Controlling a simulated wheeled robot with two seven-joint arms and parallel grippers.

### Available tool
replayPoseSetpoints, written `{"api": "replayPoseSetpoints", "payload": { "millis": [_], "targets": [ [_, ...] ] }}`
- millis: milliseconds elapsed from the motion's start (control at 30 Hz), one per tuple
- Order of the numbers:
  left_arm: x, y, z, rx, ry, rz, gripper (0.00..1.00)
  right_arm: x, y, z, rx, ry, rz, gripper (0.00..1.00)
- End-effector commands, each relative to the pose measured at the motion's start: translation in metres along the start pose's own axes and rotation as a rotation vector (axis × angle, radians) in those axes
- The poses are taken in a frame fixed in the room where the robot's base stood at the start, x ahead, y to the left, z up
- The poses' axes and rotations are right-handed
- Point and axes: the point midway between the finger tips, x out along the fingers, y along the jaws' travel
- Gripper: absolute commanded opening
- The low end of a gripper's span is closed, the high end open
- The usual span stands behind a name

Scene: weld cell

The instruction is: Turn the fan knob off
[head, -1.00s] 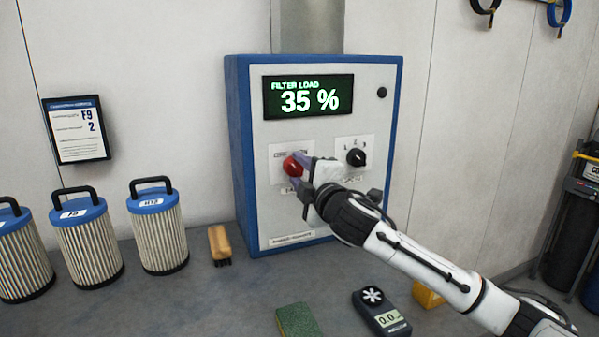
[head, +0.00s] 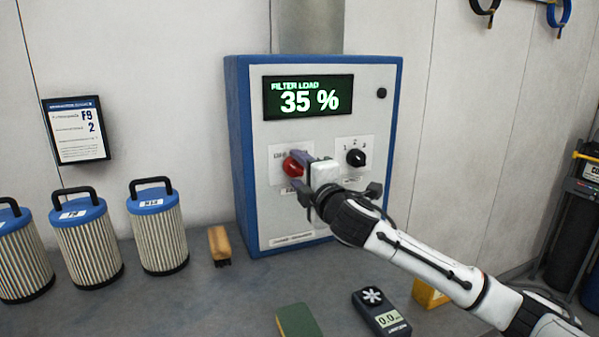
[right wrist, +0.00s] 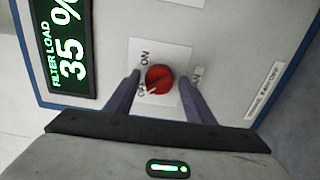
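The red fan knob (head: 293,166) sits on a white plate at the left of the control box front. It also shows in the right wrist view (right wrist: 159,79), with ON and OFF lettering beside it and a FAN label below the plate. My right gripper (right wrist: 160,85) has its two purple fingers on either side of the knob, with visible gaps between them and the knob. In the head view the right gripper (head: 298,172) reaches the knob from the lower right and partly covers the plate. My left gripper is not in view.
The blue-sided control box (head: 240,150) shows "FILTER LOAD 35 %" on its display (head: 308,97). A black selector knob (head: 356,157) is right of the red knob. Filter cartridges (head: 158,228), a brush (head: 219,245), a green pad (head: 298,321) and a meter (head: 381,312) stand or lie on the bench.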

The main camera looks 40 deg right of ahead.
Motion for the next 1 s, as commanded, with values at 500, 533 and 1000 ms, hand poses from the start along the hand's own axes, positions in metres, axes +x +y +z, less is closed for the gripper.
{"api": "replayPoseSetpoints", "payload": {
  "millis": [500,533,1000],
  "targets": [
    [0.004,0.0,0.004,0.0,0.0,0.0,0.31,-0.018,-0.002,0.0,0.0,0.001,0.0,0.55],
    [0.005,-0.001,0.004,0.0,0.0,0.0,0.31,-0.023,-0.002,0.0,0.0,0.002,0.001,0.55],
    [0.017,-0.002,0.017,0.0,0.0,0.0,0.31,-0.098,-0.001,0.0,0.001,0.0,0.0,0.55]
  ]
}}
